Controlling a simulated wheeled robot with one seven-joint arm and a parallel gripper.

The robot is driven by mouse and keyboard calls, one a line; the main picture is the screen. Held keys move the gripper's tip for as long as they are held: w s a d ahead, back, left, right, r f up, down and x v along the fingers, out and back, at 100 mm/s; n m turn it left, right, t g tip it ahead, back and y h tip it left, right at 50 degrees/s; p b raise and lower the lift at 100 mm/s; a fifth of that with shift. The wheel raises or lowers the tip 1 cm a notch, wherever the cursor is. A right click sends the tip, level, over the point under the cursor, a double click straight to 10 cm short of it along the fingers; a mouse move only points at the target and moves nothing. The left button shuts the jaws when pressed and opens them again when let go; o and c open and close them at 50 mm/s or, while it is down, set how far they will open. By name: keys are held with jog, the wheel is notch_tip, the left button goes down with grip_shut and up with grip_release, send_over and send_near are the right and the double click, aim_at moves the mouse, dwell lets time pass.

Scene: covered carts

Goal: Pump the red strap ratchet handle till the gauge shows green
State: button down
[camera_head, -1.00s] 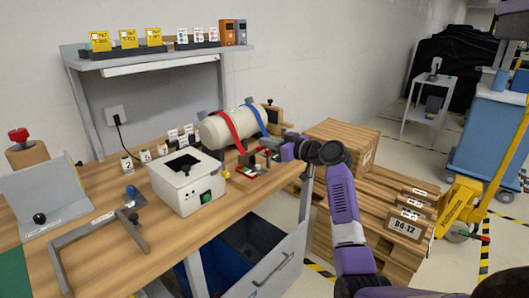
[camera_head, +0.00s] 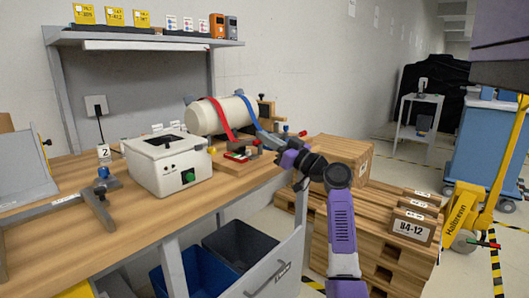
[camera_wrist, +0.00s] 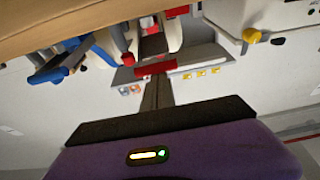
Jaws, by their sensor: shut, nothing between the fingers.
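A cream cylinder (camera_head: 208,119) lies on the bench with a red strap (camera_head: 219,117) and a blue strap (camera_head: 248,113) over it. In front of it, on a wooden base, sits a small panel with red, white and green (camera_head: 239,156); its reading is too small to tell. A grey ratchet part (camera_head: 257,146) stands beside the panel. My gripper (camera_head: 284,153) is shut and empty near the bench's right end, close to the ratchets. In the wrist view, a red bar (camera_wrist: 155,69) lies just beyond the shut fingers (camera_wrist: 157,92); I cannot tell whether they touch. A blue handle (camera_wrist: 48,75) is at left.
A white box with a green button (camera_head: 166,165) stands left of the cylinder. A blue bin (camera_head: 185,268) and a dark bin (camera_head: 240,245) are under the bench. A cardboard box (camera_head: 341,153) on pallets is beside my arm. A shelf (camera_head: 150,43) hangs behind.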

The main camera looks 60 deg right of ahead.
jog(key=shift+s+f+t+b, duration=0.15)
jog(key=shift+f+t+b, duration=0.5)
jog(key=shift+b, duration=1)
jog(key=shift+s+f+t+b, duration=0.1)
jog(key=shift+f+t+b, duration=0.15)
jog(key=shift+f+b, duration=1)
jog(key=b, duration=0.3)
jog(key=shift+s+a+f+b, duration=0.1)
jog(key=shift+b, duration=0.5)
jog(key=shift+f, duration=0.25)
jog(key=shift+r, duration=0.1)
